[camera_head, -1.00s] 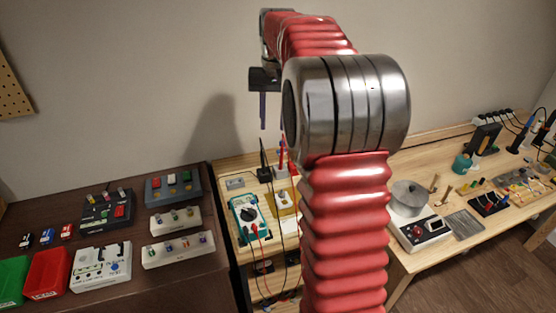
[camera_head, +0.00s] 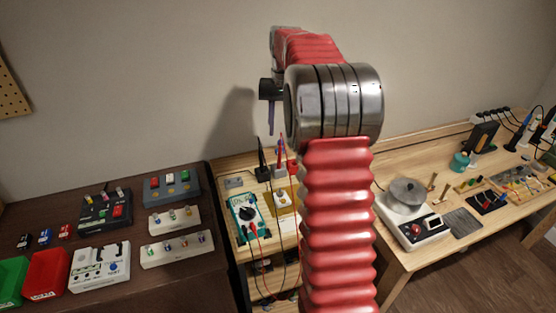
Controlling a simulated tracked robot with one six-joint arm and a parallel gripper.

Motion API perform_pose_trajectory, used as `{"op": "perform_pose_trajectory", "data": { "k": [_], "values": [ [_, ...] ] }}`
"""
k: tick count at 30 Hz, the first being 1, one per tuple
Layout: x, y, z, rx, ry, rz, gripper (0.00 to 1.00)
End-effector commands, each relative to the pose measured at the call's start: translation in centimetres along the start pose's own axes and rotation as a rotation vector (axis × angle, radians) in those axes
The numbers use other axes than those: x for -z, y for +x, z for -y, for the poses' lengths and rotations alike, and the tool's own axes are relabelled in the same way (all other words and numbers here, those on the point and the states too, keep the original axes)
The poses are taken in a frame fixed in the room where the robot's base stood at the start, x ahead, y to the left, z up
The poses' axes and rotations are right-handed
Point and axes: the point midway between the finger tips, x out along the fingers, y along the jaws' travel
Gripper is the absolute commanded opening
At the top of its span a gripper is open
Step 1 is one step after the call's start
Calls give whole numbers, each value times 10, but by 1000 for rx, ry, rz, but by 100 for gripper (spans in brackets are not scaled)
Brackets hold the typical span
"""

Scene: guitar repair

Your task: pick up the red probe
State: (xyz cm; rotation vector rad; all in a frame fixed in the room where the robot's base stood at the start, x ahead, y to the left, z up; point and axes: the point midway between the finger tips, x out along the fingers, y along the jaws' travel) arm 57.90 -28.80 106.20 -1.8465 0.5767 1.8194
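My gripper (camera_head: 271,132) hangs pointing down, above and slightly left of the red probe in the picture. I see it edge-on, as a thin purple-dark finger, so its opening is hidden. Nothing shows between its fingers. A teal multimeter (camera_head: 245,215) with a black dial lies in front, with cables running from it.
A dark table (camera_head: 190,285) on the left carries several modules and red and green bins (camera_head: 46,275). A wooden workbench (camera_head: 395,262) on the right holds a grey round pot (camera_head: 406,193) and tools. Loose cables hang in front of the shelf. The wall above is clear.

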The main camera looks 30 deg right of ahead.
Motion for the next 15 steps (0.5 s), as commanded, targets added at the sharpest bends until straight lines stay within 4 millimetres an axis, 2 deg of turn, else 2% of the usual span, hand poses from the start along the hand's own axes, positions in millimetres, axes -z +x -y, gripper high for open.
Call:
{"op": "perform_pose_trajectory", "data": {
  "k": [9, 15],
  "values": [
    [-1, 48, 0, 0, -1, 2, 32],
    [-1, 59, 0, 0, -1, 0, 32]
  ]
}}
